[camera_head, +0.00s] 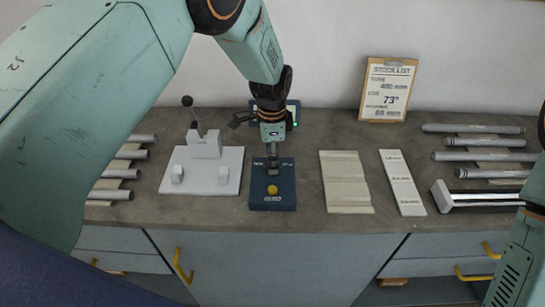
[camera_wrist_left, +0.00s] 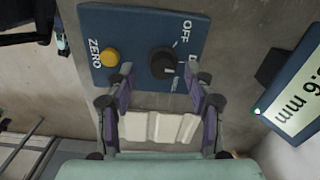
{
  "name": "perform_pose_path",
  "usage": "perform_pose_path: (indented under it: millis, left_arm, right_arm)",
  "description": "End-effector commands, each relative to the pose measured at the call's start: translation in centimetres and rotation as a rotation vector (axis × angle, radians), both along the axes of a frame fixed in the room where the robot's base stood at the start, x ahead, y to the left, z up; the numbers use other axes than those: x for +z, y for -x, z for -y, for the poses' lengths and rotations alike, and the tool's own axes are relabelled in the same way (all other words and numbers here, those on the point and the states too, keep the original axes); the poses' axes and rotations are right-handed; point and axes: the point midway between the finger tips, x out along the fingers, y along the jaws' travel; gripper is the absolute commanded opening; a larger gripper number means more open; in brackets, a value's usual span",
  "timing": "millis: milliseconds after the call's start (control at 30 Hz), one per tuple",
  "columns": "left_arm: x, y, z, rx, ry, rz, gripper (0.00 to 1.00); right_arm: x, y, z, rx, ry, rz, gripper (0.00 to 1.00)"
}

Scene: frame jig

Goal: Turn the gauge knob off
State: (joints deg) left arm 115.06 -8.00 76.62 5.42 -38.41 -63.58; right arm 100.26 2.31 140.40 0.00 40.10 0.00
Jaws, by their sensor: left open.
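The gauge knob (camera_wrist_left: 163,62) is round and black on a blue control panel (camera_wrist_left: 135,28) with a yellow ZERO button (camera_wrist_left: 109,57). An OFF label is printed on the panel, and another label is partly hidden by a finger. The knob's exact setting is hard to read. My left gripper (camera_wrist_left: 160,72) is open, with its fingers on either side of the knob; I cannot tell if they touch it. In the head view my left gripper (camera_head: 272,168) points down over the blue panel (camera_head: 260,203) and hides most of the knob. My right gripper is out of view.
A gauge display (camera_wrist_left: 298,95) reading about 0.6 mm stands behind the panel. A white toggle-clamp fixture (camera_head: 203,168) stands left. A cream grooved block (camera_head: 346,182), a white labelled strip (camera_head: 402,182) and metal bars (camera_head: 478,143) lie right. A stock list board (camera_head: 388,88) leans on the wall.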

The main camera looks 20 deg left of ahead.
Motion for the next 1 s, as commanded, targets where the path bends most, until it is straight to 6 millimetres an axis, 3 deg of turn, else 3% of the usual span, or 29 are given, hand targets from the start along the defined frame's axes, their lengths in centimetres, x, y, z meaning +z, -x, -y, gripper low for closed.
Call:
perform_pose_path:
  millis: [167, 467, 1000]
  left_arm:
    - [-1.5, -0.1, 0.1, 0.001, 0.000, 0.000, 0.54]
    - [-1.7, -0.4, 0.1, 0.001, 0.001, 0.001, 0.54]
    - [-1.7, -0.5, 0.1, 0.001, 0.001, 0.004, 0.09]
  right_arm:
    - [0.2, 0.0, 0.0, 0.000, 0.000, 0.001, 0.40]
    - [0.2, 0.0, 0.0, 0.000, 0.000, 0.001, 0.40]
    - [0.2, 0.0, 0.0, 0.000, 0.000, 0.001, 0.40]
